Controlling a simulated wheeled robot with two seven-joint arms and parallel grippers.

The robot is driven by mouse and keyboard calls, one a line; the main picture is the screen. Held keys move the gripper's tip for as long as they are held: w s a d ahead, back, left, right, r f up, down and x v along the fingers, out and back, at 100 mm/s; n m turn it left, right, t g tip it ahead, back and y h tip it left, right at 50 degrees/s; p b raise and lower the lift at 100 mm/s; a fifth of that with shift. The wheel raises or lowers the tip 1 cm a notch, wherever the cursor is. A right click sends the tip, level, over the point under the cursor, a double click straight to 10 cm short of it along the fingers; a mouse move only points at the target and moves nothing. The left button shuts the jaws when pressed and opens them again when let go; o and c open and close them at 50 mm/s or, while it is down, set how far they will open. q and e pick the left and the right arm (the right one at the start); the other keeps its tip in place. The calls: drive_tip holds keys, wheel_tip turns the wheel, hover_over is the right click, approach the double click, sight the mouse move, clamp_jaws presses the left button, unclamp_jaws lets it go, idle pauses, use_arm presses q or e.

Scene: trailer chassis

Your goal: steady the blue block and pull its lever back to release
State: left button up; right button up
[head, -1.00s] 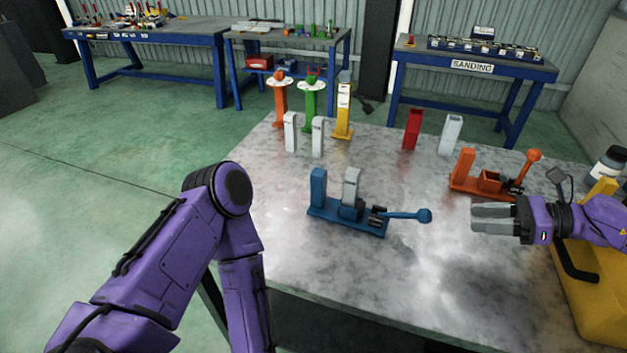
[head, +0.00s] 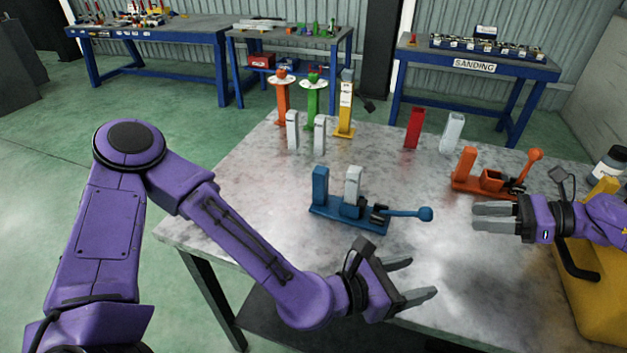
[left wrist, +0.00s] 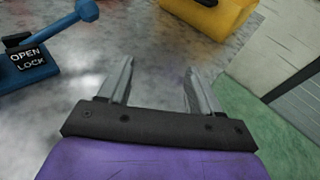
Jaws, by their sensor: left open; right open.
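The blue block (head: 330,208) stands on the metal table, with a blue upright at its left end and a grey-white piece (head: 352,186) standing in it. Its lever (head: 408,213) extends to the right, low and nearly level, ending in a round blue knob. In the left wrist view the lever (left wrist: 58,24) is at the upper left, near an "OPEN LOCK" label. My left gripper (head: 420,280) is open and empty near the table's front edge, in front of the lever and apart from it. My right gripper (head: 476,217) is open and empty, pointing left, to the right of the knob.
An orange lever block (head: 466,184) stands behind my right gripper. Two light grey pieces (head: 292,130), a red piece (head: 413,128) and a white piece (head: 452,132) stand further back. A yellow object (head: 590,285) is at the right edge. The table's middle is clear.

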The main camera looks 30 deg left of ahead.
sight(323, 185)
use_arm(q)
drive_tip(key=w+a+n+t+y, duration=0.1)
drive_tip(key=w+a, duration=0.1)
drive_tip(key=a, duration=0.1)
drive_tip(key=w+a+n+t+y, duration=0.1)
drive_tip(key=w+a+y, duration=0.1)
drive_tip(key=a, duration=0.1)
drive_tip(key=w+a+n+t+y, duration=0.1)
drive_tip(key=a+y, duration=0.1)
drive_tip(key=a, duration=0.1)
drive_tip(key=shift+w+a, duration=0.15)
drive_tip(key=shift+w, duration=0.25)
drive_tip(key=w+a+r+n+t+y, duration=0.2)
drive_tip(key=a+r+n+y, duration=0.15)
drive_tip(key=a, duration=0.45)
drive_tip(key=w+a+r+n+t+y, duration=0.2)
drive_tip(key=a+y, duration=0.2)
drive_tip(key=a, duration=0.3)
drive_tip(key=shift+h, duration=0.25)
wheel_tip(323, 185, down, 8)
drive_tip(key=shift+w+f, duration=0.1)
drive_tip(key=w, duration=0.7)
drive_tip(key=shift+w+a+r, duration=0.2)
drive_tip(key=shift+w+a, duration=0.05)
drive_tip(key=shift+w, duration=0.05)
clamp_jaws()
